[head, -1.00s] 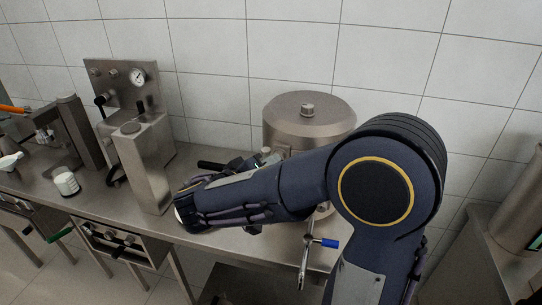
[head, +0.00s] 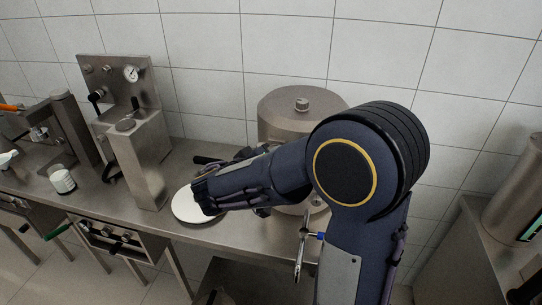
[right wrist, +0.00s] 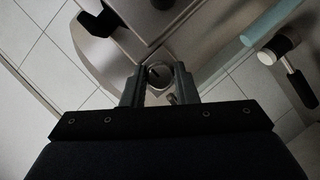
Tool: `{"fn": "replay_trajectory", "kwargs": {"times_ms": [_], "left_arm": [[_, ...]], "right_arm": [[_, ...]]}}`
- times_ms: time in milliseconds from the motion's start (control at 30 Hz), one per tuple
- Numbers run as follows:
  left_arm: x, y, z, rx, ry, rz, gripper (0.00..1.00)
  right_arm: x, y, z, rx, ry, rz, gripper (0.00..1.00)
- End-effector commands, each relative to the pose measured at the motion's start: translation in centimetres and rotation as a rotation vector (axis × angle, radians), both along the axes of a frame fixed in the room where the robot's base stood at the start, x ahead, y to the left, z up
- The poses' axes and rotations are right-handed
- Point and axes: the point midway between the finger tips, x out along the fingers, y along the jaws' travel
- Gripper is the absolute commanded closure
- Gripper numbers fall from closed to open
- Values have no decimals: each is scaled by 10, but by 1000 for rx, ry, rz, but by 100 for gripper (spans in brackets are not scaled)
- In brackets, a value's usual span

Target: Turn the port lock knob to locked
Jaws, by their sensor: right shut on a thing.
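In the right wrist view, my right gripper (right wrist: 158,82) has its two dark fingers on either side of a small round grey knob with a dark bar across it, which I take for the port lock knob (right wrist: 160,71). The fingers are shut on it. I cannot tell from this whether its bar stands at locked. In the head view my right arm reaches in from the lower right and hides the knob and most of the gripper. The large steel drum (head: 301,112) with a lidded top stands behind my arm. My left gripper is in neither view.
A white round plate (head: 186,207) lies on the steel counter (head: 235,232) left of my wrist. A boxy steel machine with a gauge (head: 131,74) and a white cup (head: 63,180) stand further left. A blue-tipped valve lever (head: 320,236) hangs at the counter's front edge.

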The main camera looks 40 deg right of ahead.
Motion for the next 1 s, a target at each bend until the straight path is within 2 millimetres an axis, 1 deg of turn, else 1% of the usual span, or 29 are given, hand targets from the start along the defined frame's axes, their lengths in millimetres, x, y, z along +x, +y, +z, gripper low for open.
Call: {"fn": "replay_trajectory", "kwargs": {"times_ms": [167, 367, 700, 1000], "left_arm": [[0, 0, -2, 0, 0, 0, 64], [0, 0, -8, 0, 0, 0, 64], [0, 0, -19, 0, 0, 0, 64], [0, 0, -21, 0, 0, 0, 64]], "right_arm": [[0, 0, -1, -17, 22, 0, 96], [0, 1, -2, -78, 98, 1, 96], [1, 1, -4, -264, 333, -1, 96], [1, 1, -4, -442, 557, 0, 96]]}}
